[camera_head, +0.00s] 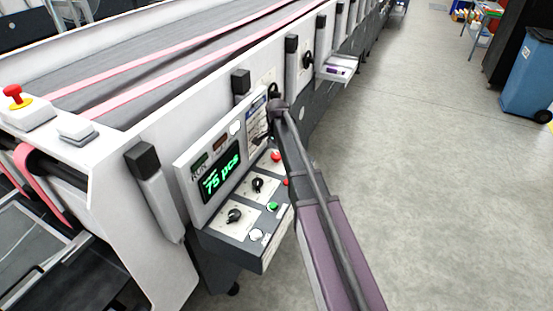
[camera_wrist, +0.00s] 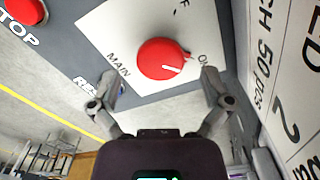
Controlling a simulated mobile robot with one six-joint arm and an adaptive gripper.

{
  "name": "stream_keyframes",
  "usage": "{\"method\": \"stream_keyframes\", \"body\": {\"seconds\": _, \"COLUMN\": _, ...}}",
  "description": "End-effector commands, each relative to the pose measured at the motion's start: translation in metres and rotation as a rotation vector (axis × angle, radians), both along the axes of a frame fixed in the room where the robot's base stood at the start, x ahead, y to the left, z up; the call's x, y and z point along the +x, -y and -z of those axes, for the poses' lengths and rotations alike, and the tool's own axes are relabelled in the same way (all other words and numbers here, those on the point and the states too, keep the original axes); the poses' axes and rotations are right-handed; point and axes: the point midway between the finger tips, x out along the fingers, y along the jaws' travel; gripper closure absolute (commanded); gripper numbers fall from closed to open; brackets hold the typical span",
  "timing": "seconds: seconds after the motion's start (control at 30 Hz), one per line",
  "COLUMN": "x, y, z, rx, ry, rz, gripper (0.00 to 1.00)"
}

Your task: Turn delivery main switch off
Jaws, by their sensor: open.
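The main switch (camera_wrist: 164,59) is a round red rotary knob on a white plate (camera_wrist: 113,35) marked MAIN in the wrist view. Its white pointer line points to the lower right, towards the partly covered ON lettering. The end of another word, ending in F, shows at the top. My gripper (camera_wrist: 160,90) is open, with one finger low on each side of the knob. Nothing is between the fingers, and I see no clear contact with the knob. In the head view my arm hides the gripper and part of the control panel (camera_head: 210,235).
A red STOP button (camera_wrist: 25,10) sits left of the switch plate. A white label board (camera_wrist: 285,75) stands close on the right. In the head view the panel has a green "75 pcs" display (camera_head: 221,178) and black knobs (camera_head: 235,216).

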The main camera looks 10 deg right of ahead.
Motion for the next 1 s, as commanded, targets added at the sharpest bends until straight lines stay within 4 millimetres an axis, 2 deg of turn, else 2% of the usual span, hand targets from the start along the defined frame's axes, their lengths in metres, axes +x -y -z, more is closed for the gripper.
{"method": "stream_keyframes", "body": {"seconds": 0.03, "x": 0.0, "y": 0.0, "z": 0.0065, "rx": 0.0, "ry": 0.0, "rz": 0.0, "gripper": 0.01}}
{"method": "stream_keyframes", "body": {"seconds": 0.2, "x": 0.0, "y": -0.0001, "z": 0.0125, "rx": 0.0, "ry": 0.0, "rz": 0.0, "gripper": 0.01}}
{"method": "stream_keyframes", "body": {"seconds": 0.67, "x": 0.0001, "y": -0.0003, "z": 0.0139, "rx": 0.0, "ry": 0.0, "rz": 0.0, "gripper": 0.01}}
{"method": "stream_keyframes", "body": {"seconds": 0.93, "x": -0.0001, "y": -0.0003, "z": 0.0139, "rx": 0.0, "ry": 0.0, "rz": 0.0, "gripper": 0.81}}
{"method": "stream_keyframes", "body": {"seconds": 1.0, "x": -0.0001, "y": -0.0003, "z": 0.014, "rx": 0.0, "ry": 0.0, "rz": 0.0, "gripper": 0.84}}
